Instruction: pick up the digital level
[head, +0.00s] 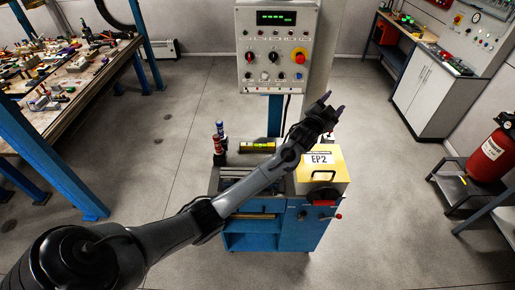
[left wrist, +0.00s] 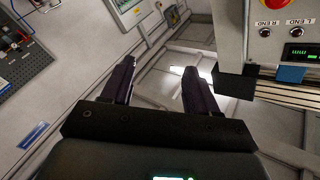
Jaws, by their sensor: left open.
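The digital level (head: 257,145), a short yellow and black bar, lies at the back of the blue machine stand (head: 262,238), left of the yellow EP2 box (head: 330,165). My left arm crosses in front of the stand. My left gripper (head: 328,104) is above and to the right of the level, in front of the control panel's lower right. It is open and empty; its two dark fingers stand apart in the left wrist view (left wrist: 158,85). The level does not show in the left wrist view. My right gripper is in neither view.
The grey control panel (head: 277,20) stands behind the stand. Red and blue-topped bottles (head: 219,140) stand left of the level. A cluttered workbench (head: 75,75) is at the left. A red extinguisher (head: 491,155) and a white cabinet (head: 424,92) are at the right. The floor between is clear.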

